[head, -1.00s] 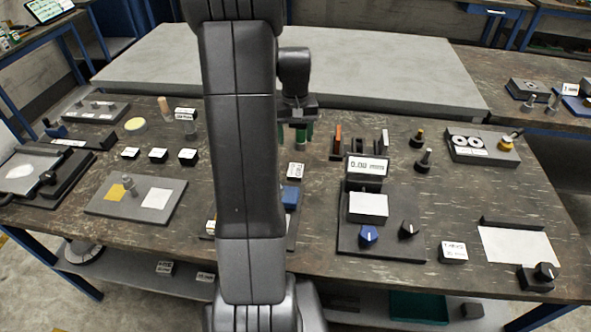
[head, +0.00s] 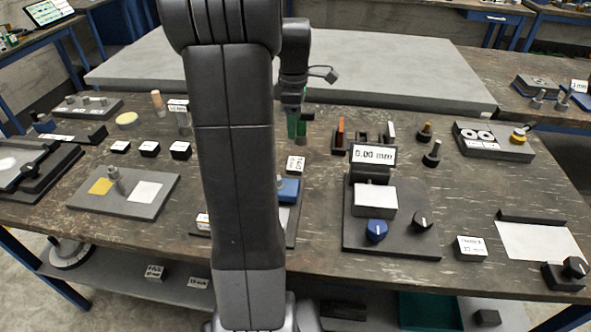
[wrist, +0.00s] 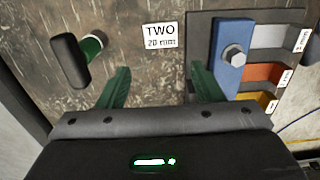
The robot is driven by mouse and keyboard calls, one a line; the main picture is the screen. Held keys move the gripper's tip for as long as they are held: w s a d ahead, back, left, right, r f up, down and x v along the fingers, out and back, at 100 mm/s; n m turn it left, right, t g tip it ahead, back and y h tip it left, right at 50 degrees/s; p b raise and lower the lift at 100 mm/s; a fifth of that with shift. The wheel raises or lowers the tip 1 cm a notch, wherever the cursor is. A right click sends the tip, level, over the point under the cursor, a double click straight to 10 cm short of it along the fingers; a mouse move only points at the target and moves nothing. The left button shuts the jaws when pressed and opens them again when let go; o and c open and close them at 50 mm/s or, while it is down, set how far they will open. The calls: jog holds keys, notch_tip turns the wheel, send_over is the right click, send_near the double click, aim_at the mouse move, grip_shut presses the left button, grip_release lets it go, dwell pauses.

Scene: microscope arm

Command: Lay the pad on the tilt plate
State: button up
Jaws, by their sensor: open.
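My gripper (wrist: 155,76) is open and empty, its two green fingers apart above the bench. In the head view, my gripper (head: 297,124) hangs over the middle of the bench, partly behind my arm. The wrist view shows a dark tray holding a blue block (wrist: 234,58) with a bolt, beside white, orange (wrist: 264,74) and yellow strips with labels. I cannot tell which piece is the pad. A plate with yellow and white squares (head: 145,192) and a post lies at the left. Which surface is the tilt plate is not clear.
A label card reading "TWO 20 mm" (wrist: 161,36) lies beyond the fingers. A dark-handled green piece (wrist: 91,45) is near the left finger. A device with a 0.00 mm readout (head: 374,155) and knobs stands right of my arm. Small labelled blocks (head: 149,149) lie left.

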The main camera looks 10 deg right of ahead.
send_over(296, 163)
jog(key=f, duration=0.7)
jog(key=shift+w+a+f+b, duration=0.1)
jog(key=shift+a+f+b, duration=0.1)
jog(key=shift+f+b, duration=0.1)
jog(key=shift+d+f, duration=0.1)
jog(key=shift+f, duration=2.75)
jog(key=shift+r, duration=0.1)
jog(key=c, duration=1)
